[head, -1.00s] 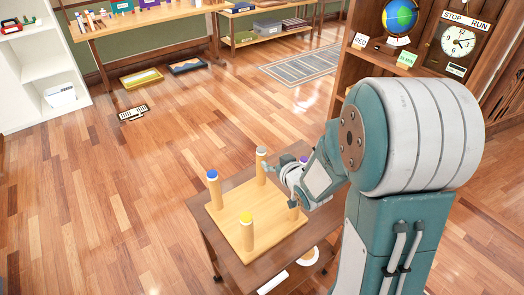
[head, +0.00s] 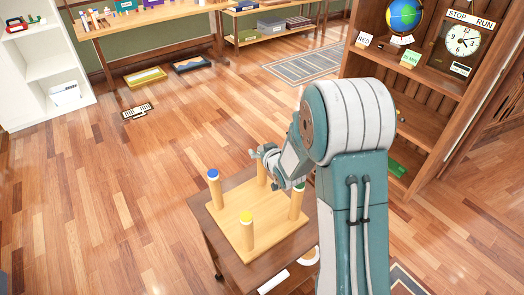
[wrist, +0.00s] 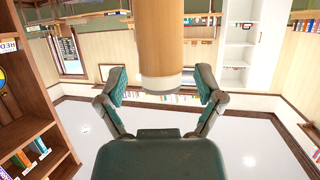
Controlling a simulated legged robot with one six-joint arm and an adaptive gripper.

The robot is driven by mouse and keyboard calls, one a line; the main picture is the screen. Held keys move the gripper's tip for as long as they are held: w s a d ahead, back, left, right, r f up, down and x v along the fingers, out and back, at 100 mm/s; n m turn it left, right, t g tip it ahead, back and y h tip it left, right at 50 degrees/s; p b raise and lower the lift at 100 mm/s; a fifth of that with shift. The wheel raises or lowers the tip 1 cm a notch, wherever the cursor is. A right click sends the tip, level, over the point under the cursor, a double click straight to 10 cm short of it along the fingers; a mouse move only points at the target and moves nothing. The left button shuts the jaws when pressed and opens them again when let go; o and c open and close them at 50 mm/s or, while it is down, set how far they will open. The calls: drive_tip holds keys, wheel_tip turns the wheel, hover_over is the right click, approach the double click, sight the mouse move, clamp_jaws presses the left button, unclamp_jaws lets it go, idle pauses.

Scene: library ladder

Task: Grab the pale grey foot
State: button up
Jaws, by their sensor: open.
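An upturned wooden stool or table top (head: 235,205) stands on a small brown table with its legs pointing up. Its far leg (head: 262,172) has its top hidden by my gripper (head: 266,154) in the head view. In the wrist view, a round wooden leg (wrist: 160,40) comes down from the top edge, ending in a pale grey-white foot (wrist: 160,83). The foot lies between the two open green fingers, with a gap on both sides; I cannot tell whether it is level with the pads or beyond them. Other feet are blue (head: 213,174), yellow (head: 246,217) and green (head: 299,186).
A wooden bookcase (head: 435,90) with a globe and clock stands at the right.

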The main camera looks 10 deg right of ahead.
sight(262, 148)
drive_tip(key=shift+a, duration=0.2)
drive_tip(key=c, duration=0.8)
drive_tip(key=shift+d+r, duration=0.1)
drive_tip(key=shift+r, duration=0.1)
drive_tip(key=shift+r, duration=0.3)
wheel_tip(262, 148, up, 2)
drive_tip(key=shift+r, duration=0.15)
drive_tip(key=s+d+r, duration=0.1)
drive_tip(key=s+r, duration=0.2)
drive_tip(key=s, duration=0.1)
drive_tip(key=s+d+r, duration=0.2)
drive_tip(key=s+r, duration=0.1)
drive_tip(key=s, duration=0.2)
drive_tip(key=s+d+r, duration=0.1)
drive_tip(key=s+r, duration=0.2)
drive_tip(key=s, duration=0.1)
drive_tip(key=shift+s+d+r, duration=0.15)
drive_tip(key=shift+d+r, duration=0.15)
drive_tip(key=shift+r, duration=0.1)
